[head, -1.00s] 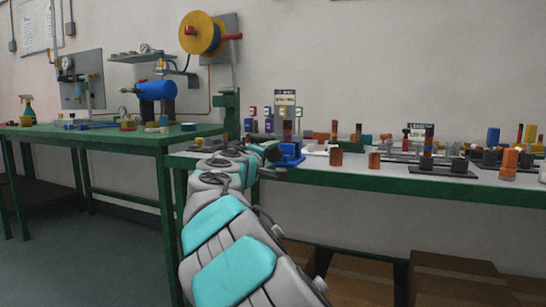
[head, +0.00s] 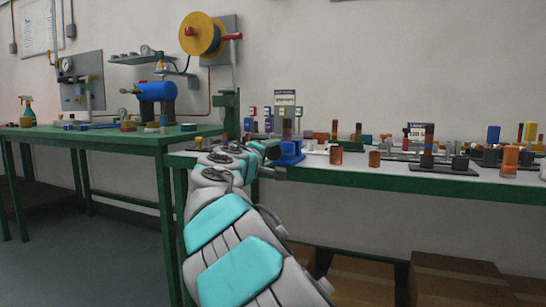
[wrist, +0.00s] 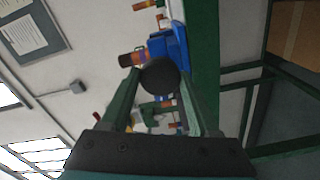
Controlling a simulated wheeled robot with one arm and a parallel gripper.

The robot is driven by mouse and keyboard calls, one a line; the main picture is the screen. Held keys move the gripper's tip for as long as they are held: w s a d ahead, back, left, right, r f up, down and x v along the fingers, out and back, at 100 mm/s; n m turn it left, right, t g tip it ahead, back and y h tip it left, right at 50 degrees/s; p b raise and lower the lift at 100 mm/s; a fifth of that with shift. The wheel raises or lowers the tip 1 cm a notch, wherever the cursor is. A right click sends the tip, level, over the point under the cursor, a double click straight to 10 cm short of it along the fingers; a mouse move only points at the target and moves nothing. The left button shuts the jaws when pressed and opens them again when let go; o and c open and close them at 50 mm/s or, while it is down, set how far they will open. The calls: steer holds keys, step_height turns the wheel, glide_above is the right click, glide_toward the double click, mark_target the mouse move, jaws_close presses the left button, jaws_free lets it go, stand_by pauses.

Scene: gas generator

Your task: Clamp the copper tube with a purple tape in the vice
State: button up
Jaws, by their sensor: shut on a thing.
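The blue vice (head: 289,152) stands at the left end of the long bench; it also shows in the wrist view (wrist: 172,42). The copper tube with a purple band (head: 287,126) stands upright at the vice, its lower end hidden between the blue parts. In the wrist view the tube (wrist: 131,60) sticks out sideways beside the vice. My gripper (wrist: 161,82) has its green fingers around a dark round knob (wrist: 160,75) in front of the vice. How tightly the vice holds the tube cannot be seen.
The long bench (head: 400,179) carries several other tubes, black stands and a small sign (head: 285,98). Copper pieces (head: 336,155) stand just right of the vice. A green table (head: 100,138) with a blue tank (head: 157,91) stands to the left. Cardboard boxes (head: 460,278) lie under the bench.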

steer(key=shift+f+m+b, duration=0.1)
steer(key=shift+m+b, duration=0.8)
steer(key=o, duration=1.4)
steer(key=shift+r+p, duration=0.2)
steer(key=shift+p, duration=0.2)
steer(key=shift+n+p, duration=0.3)
steer(key=shift+p, duration=0.05)
steer(key=n+p, duration=0.4)
steer(key=p, duration=0.2)
steer(key=shift+r, duration=0.15)
steer(key=shift+n+p, duration=0.4)
steer(key=shift+p, duration=0.1)
steer(key=shift+f, duration=0.25)
